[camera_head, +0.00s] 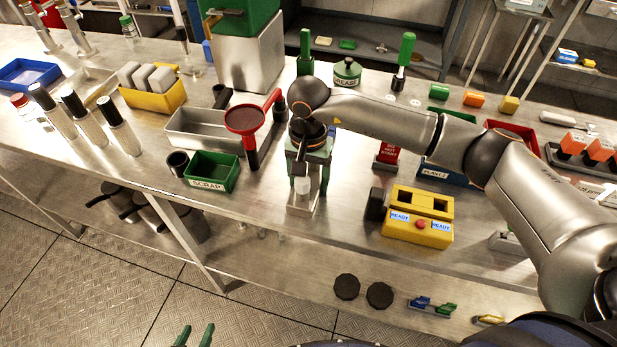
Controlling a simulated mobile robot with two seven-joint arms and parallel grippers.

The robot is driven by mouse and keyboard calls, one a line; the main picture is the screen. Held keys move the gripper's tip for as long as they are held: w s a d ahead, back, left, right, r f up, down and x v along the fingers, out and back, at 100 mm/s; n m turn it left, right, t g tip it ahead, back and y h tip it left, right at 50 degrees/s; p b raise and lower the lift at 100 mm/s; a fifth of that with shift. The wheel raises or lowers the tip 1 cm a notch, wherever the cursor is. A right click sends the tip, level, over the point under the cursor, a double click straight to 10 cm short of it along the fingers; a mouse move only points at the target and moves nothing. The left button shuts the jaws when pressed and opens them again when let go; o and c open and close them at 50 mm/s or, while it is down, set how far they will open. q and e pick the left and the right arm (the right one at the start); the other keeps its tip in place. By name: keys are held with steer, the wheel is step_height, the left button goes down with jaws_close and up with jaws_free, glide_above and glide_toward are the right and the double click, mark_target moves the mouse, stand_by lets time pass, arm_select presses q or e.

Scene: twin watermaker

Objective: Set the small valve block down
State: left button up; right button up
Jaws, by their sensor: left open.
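My left gripper (194,336) shows only as two green fingertips at the bottom edge, spread apart with nothing between them, over the floor. My right arm reaches in from the right, and its gripper (308,183) points down at the front of the bench. Its green fingers stand on either side of a small pale block (303,185), which may be the small valve block. The block is at the top of a low metal stand (303,204). The hand hides much of this spot, and I cannot tell whether the fingers touch the block.
A green SCRAP bin (212,172) and a metal tray (190,133) with a red funnel (245,118) lie left of the right gripper. A yellow READY box (418,216) stands to its right. Bottles (90,122) and a yellow bin (153,97) are farther left. The bench front edge is close.

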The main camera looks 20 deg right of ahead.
steer(key=o, duration=0.4)
steer(key=shift+o, duration=0.2)
steer(key=shift+r+p, duration=0.25)
steer(key=shift+p, duration=0.05)
step_height(320, 180, up, 12)
steer(key=b, duration=0.1)
steer(key=shift+b, duration=0.35)
steer(key=shift+f, duration=0.1)
